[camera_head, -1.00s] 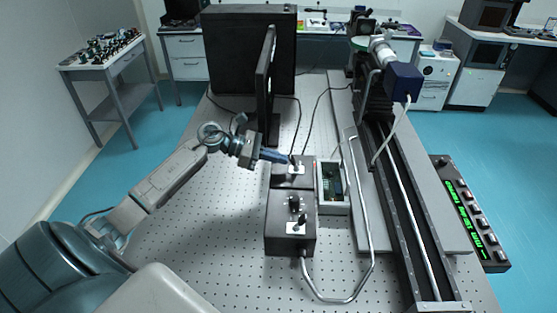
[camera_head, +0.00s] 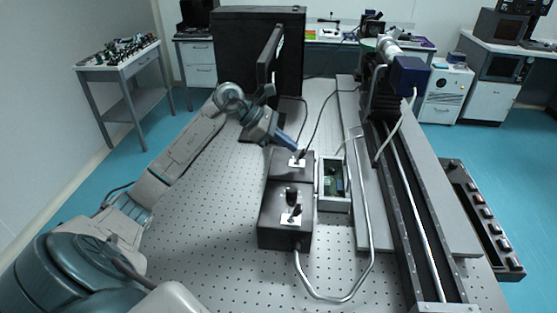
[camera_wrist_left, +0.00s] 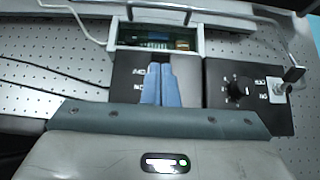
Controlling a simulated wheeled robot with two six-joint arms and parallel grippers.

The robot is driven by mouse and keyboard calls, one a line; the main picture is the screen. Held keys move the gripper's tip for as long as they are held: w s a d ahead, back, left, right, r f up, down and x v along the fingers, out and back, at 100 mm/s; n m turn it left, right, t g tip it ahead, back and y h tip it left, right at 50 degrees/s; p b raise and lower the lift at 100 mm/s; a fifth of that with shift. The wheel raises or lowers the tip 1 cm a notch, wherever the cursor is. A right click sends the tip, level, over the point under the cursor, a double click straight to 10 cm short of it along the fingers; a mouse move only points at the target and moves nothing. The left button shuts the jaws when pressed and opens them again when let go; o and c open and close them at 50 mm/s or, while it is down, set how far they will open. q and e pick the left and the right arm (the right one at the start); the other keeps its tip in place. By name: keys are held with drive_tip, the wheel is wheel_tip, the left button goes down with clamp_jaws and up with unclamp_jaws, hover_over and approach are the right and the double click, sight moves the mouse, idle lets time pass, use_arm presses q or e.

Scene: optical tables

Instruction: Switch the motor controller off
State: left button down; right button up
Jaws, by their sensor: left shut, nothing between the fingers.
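Two black control boxes stand end to end on the optical table. The far box (camera_head: 280,168) has a small light switch plate (camera_head: 297,162); in the wrist view this box (camera_wrist_left: 125,72) is partly hidden by my fingers. The near box (camera_head: 272,228) has a knob (camera_head: 293,196) and a toggle switch (camera_head: 291,217); the wrist view also shows its knob (camera_wrist_left: 238,90) and toggle (camera_wrist_left: 284,82). I cannot tell which box is the motor controller. My left gripper (camera_head: 296,150) is shut and empty, its tips at the far box's switch; contact is unclear. My right gripper is out of view.
A small open-topped box with a green circuit board (camera_head: 334,178) stands right of the black boxes. A long rail (camera_head: 405,215) runs beyond it. A black upright screen (camera_head: 268,58) stands behind my gripper.

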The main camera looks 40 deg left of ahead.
use_arm(q)
drive_tip(key=shift+a, duration=0.2)
drive_tip(key=shift+d+r, duration=0.15)
drive_tip(key=shift+r, duration=0.7)
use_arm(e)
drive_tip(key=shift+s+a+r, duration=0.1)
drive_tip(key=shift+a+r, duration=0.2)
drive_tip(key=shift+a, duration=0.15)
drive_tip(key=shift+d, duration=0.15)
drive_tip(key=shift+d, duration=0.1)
